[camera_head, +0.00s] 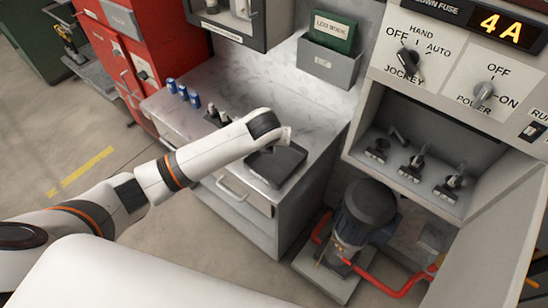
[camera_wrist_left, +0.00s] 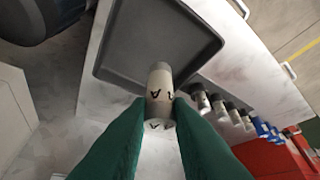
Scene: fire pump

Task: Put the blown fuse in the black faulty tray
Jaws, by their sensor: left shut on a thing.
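My left gripper (camera_wrist_left: 160,108) has green fingers closed on a pale cylindrical fuse (camera_wrist_left: 160,82) with dark lettering, partly cut off by the fingers. The fuse is over the near edge of the black tray (camera_wrist_left: 128,42) in the left wrist view. I cannot tell whether it touches the tray. In the head view the black tray (camera_head: 282,168) lies on the marble-look counter, and my left wrist is above its far left side. The gripper fingers are mostly hidden there. The tray's visible floor is empty. My right gripper is not in view.
Several grey fuses (camera_head: 214,117) and blue fuses (camera_head: 183,93) stand on the counter (camera_head: 300,90) left of the tray. A control cabinet (camera_head: 430,80) with knobs and a "4 A" display (camera_head: 501,27) is at right. A pump (camera_head: 362,215) stands below it.

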